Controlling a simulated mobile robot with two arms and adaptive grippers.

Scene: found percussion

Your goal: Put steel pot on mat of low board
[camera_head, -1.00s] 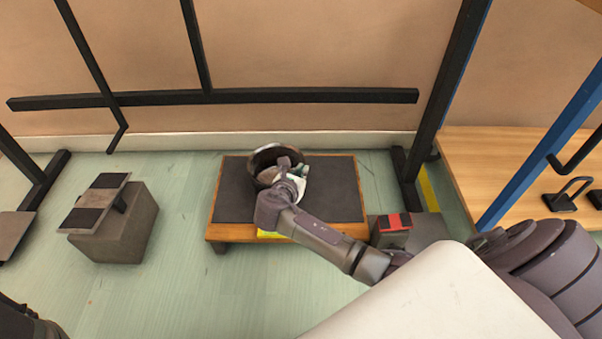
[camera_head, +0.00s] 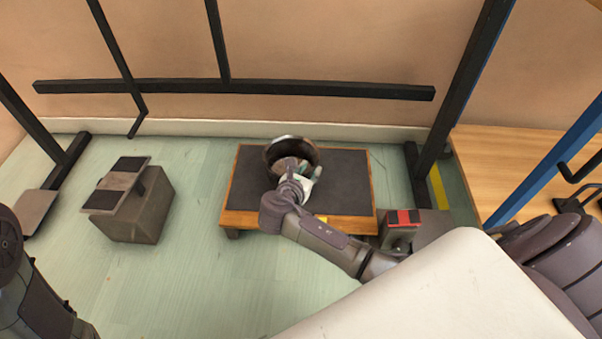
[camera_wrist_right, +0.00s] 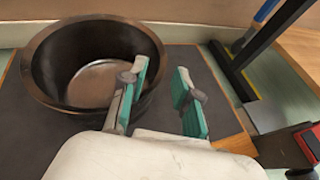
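The steel pot (camera_head: 292,150) is a dark, wide, open vessel. It stands upright on the dark mat (camera_head: 345,180) of the low board (camera_head: 240,216), left of the board's middle. The wrist view shows the pot (camera_wrist_right: 62,75) at left, with the mat (camera_wrist_right: 195,70) around it. My right gripper (camera_head: 306,175) is at the pot's near right side. In the wrist view, the right gripper (camera_wrist_right: 162,84) has its teal-padded fingers well apart. One finger overlaps the pot's right rim and the other is outside it; contact is unclear. My left arm shows at lower left, its gripper out of view.
A grey block with a tilted dark-padded plate (camera_head: 118,188) stands left of the board. A red-and-black item (camera_head: 402,217) on a grey block is close to the board's right. Black frame posts (camera_head: 462,90) and a bar (camera_head: 240,87) stand behind. Floor in front is clear.

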